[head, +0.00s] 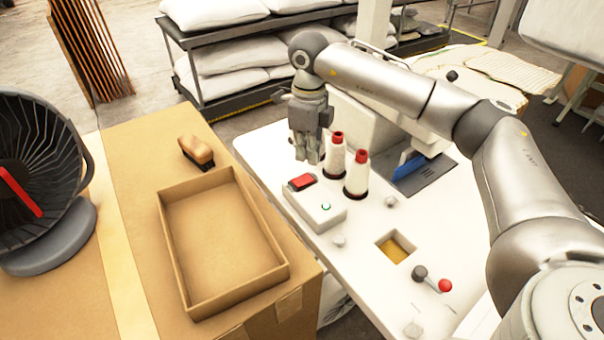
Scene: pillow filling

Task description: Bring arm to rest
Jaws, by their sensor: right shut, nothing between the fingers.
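My right arm reaches in from the right across the white machine table (262,150). Its gripper (307,158) points down with the fingers together, holding nothing. It hangs over the table's left part, just left of two white thread spools with red tops (336,160) (356,178). I cannot tell whether the fingertips touch anything. My left gripper does not show.
An empty cardboard tray (170,215) and a brown-handled brush (197,152) lie on a large cardboard surface (130,150). A black fan (40,160) stands at the left. A lever with a red knob (445,286) sticks up at the right front. Shelves with white pillows (228,57) stand behind.

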